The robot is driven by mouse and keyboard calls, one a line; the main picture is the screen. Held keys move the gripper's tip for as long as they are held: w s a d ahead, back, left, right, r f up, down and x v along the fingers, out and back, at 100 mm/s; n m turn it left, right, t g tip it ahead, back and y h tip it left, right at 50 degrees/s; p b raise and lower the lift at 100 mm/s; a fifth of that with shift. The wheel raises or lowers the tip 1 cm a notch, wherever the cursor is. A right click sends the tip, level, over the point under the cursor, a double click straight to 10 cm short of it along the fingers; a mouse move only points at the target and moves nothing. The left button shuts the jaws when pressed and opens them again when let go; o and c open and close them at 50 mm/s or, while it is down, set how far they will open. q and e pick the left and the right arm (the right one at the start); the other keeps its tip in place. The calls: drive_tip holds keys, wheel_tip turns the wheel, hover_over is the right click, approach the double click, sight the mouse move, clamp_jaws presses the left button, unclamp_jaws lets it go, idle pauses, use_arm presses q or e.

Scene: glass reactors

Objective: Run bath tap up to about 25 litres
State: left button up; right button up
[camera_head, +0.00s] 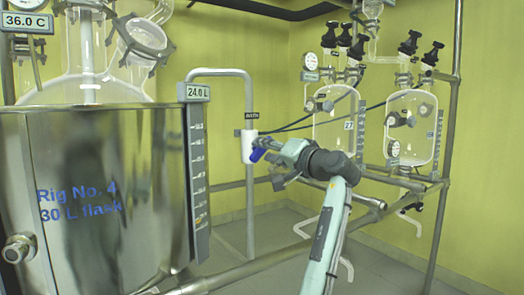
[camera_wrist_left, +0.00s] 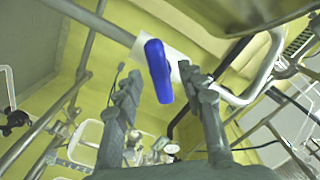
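The bath tap is a white valve body (camera_head: 248,146) on a bent grey pipe, with a blue handle (camera_head: 257,155). A small dark label above it reads BATH. In the left wrist view the blue handle (camera_wrist_left: 158,72) shows between the fingertips, with a gap on each side. My left gripper (camera_head: 272,162) is open at the tap, its fingers on either side of the handle in that view. The shiny metal bath (camera_head: 100,200) is marked Rig No. 4, 30 L flask. Its display (camera_head: 198,92) reads 24.0 L. My right gripper is not in view.
A temperature display (camera_head: 24,21) reads 36.0 C. A level scale (camera_head: 198,175) runs down the bath's side. Glass vessels (camera_head: 412,128) with black valves hang in a metal frame at the right. A horizontal rail (camera_head: 285,255) crosses below the tap.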

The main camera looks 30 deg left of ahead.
use_arm(q)
drive_tip(key=v, duration=0.9)
drive_tip(key=shift+d, duration=0.2)
drive_tip(key=shift+s, duration=0.1)
idle(6.8)
